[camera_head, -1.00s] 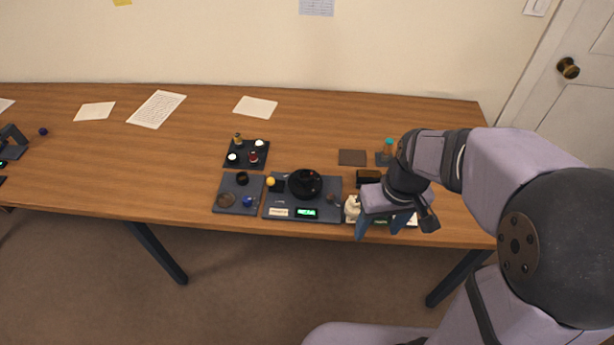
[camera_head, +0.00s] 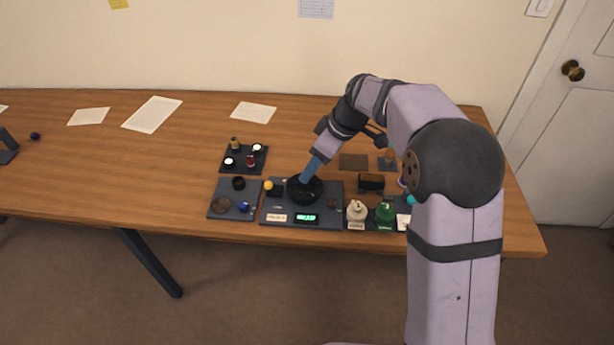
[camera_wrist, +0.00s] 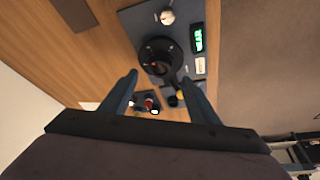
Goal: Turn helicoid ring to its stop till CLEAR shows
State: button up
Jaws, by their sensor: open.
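The black round lens unit with the helicoid ring (camera_head: 306,192) sits on a dark grey base plate (camera_head: 328,219). A small green-lit display (camera_head: 306,218) is at the plate's front; its text is too small to read. My gripper (camera_head: 308,176) is over the ring, its blue fingers reaching down at a slant. In the wrist view the ring (camera_wrist: 158,58) lies ahead of and between the two spread fingers of my gripper (camera_wrist: 165,85). The display also shows in the wrist view (camera_wrist: 197,38). The gripper is open and empty. I cannot tell whether a finger touches the ring.
A tray with small bottles (camera_head: 244,160) stands behind left. A plate with a blue ball (camera_head: 222,212) is at left. A cream bottle (camera_head: 356,212), a green bottle (camera_head: 385,214) and a black box (camera_head: 371,182) stand at right. The table's left part is mostly clear.

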jog(key=shift+p+x, duration=0.7)
jog(key=shift+x, duration=2.6)
jog(key=c, duration=1.1)
